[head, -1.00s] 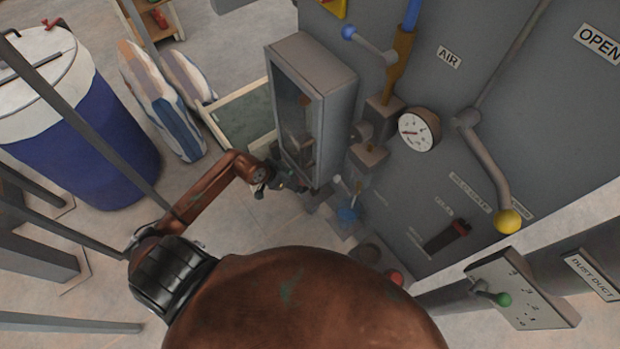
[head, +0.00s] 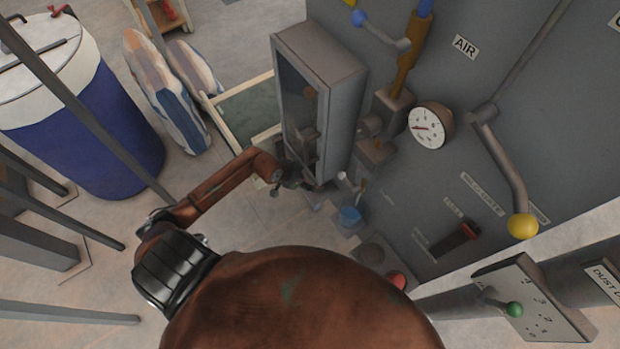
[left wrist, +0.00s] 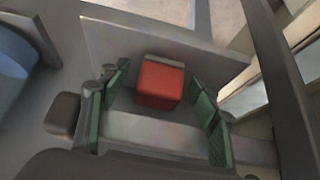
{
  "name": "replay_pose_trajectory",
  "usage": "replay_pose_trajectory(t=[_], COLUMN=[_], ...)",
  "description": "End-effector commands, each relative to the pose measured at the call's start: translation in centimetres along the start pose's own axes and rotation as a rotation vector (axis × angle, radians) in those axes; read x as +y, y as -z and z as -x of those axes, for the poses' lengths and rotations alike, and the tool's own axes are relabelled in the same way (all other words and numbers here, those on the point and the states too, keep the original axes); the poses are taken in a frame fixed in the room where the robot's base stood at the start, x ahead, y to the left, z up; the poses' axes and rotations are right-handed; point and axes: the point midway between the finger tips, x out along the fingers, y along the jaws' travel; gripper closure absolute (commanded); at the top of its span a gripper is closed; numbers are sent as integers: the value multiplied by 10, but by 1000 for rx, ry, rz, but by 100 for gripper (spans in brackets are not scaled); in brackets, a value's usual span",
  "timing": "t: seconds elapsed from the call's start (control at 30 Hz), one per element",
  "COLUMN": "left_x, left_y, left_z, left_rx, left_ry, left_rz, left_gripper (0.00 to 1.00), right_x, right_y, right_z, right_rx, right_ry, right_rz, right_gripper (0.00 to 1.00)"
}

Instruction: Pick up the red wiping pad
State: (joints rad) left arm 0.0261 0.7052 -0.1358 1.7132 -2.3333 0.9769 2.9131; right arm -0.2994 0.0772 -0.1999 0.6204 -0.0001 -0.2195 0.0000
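The red wiping pad (left wrist: 160,83) shows in the left wrist view as a small red block with a grey strip along its top edge. It sits on a grey surface in front of a pale upright panel. My left gripper (left wrist: 162,101) is open, with its green-padded fingers on either side of the pad. Gaps show between the fingers and the pad. In the head view, my left gripper (head: 299,184) is at the foot of the grey cabinet, and I cannot make out the pad there. My right gripper is not in view.
The grey cabinet (head: 340,95) with a dark glass front stands close to my left gripper. The machine panel carries a gauge (head: 428,127) and a yellow-knobbed lever (head: 522,226).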

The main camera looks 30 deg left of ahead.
Motion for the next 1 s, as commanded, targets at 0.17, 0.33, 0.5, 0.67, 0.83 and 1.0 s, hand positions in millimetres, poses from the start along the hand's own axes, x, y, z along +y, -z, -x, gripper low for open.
replay_pose_trajectory(t=[0.17,0.33,0.5,0.67,0.83,1.0], left_x=[0,0,0,0,0,0], left_y=[0,0,0,0,0,4], left_z=[0,0,0,0,0,4], left_rx=[0,0,0,0,0,1], left_ry=[-1,-1,-1,-1,-1,-1], left_rz=[-1,-1,-1,0,0,2], left_gripper=[56,68,79,88,88,88], right_x=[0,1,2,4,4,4], right_y=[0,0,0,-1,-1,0], right_z=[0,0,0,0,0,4], right_rx=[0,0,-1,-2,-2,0], right_ry=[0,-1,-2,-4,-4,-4], right_rz=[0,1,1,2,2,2], right_gripper=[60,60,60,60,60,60])
